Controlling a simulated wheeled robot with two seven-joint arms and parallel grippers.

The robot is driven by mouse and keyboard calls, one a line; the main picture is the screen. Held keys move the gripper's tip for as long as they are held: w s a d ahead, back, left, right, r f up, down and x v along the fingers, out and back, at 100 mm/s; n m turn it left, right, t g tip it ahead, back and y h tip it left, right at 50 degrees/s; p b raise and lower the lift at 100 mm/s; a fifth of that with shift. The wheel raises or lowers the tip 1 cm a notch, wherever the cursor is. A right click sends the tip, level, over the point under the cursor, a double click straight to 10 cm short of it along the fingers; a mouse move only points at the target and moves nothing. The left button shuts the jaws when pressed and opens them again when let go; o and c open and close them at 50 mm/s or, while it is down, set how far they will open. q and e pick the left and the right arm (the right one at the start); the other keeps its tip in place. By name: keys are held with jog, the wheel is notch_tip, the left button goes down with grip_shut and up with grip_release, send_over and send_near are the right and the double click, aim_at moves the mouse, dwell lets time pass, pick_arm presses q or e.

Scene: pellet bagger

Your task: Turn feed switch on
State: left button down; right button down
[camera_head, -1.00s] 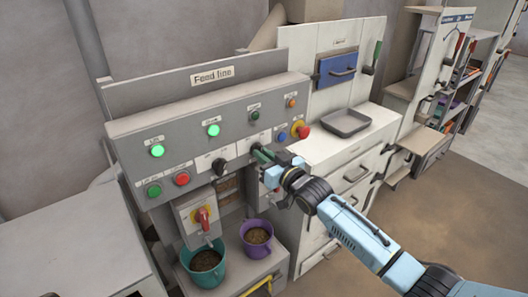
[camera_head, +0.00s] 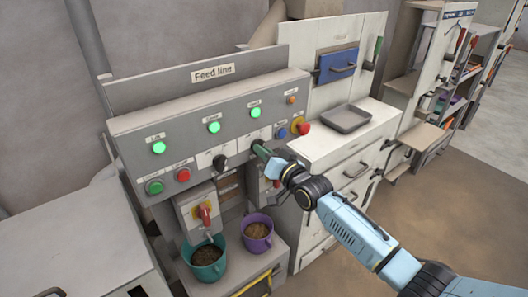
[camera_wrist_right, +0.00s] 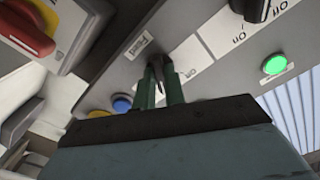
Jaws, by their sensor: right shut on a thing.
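In the right wrist view the green fingers (camera_wrist_right: 160,85) close around the switch's dark knob (camera_wrist_right: 157,66), beside a label that seems to read "Feed". The fingers hide much of the knob, so its exact angle is hard to tell. The lamp above it (camera_head: 255,112) glows green. My left gripper is not in view.
Other green lamps (camera_head: 214,127) are lit. A red emergency-type button (camera_head: 303,128) and a blue button (camera_head: 282,133) sit close right of my gripper. A red-handled switch (camera_head: 205,214) hangs below, above teal (camera_head: 206,263) and purple (camera_head: 258,245) buckets of pellets.

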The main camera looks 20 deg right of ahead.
jog(key=c, duration=1.5)
grip_release()
jog(key=shift+o, duration=0.2)
jog(key=v, duration=1.3)
jog(key=shift+s+b, duration=0.2)
jog(key=shift+b, duration=0.2)
